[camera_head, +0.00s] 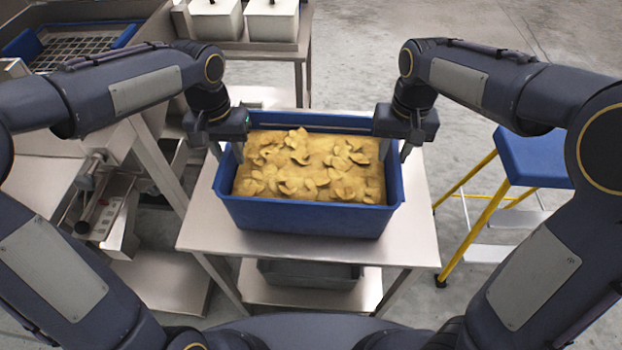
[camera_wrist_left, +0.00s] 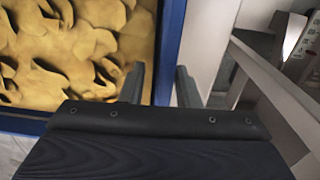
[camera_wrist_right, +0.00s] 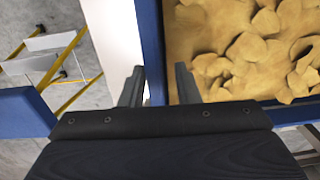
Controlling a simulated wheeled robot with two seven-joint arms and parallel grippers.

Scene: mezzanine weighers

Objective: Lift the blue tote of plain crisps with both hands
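The blue tote (camera_head: 305,218), heaped with yellow-brown crisps (camera_head: 307,165), sits level on a metal table. My left gripper (camera_head: 227,153) is at its left wall. In the left wrist view the open fingers (camera_wrist_left: 160,70) stand on either side of the blue wall (camera_wrist_left: 170,45), with a gap on the crisp side. My right gripper (camera_head: 395,153) is at the right wall. In the right wrist view its open fingers (camera_wrist_right: 158,70) straddle the wall (camera_wrist_right: 151,40), with a gap on the crisp side. Contact lower on the fingers is hidden.
The metal table (camera_head: 413,235) has bare margin around the tote. A dark bin (camera_head: 308,273) is on its lower shelf. A blue-topped yellow step stool (camera_head: 530,155) stands right. Metal equipment (camera_head: 120,205) is close on the left. White containers (camera_head: 272,20) stand behind.

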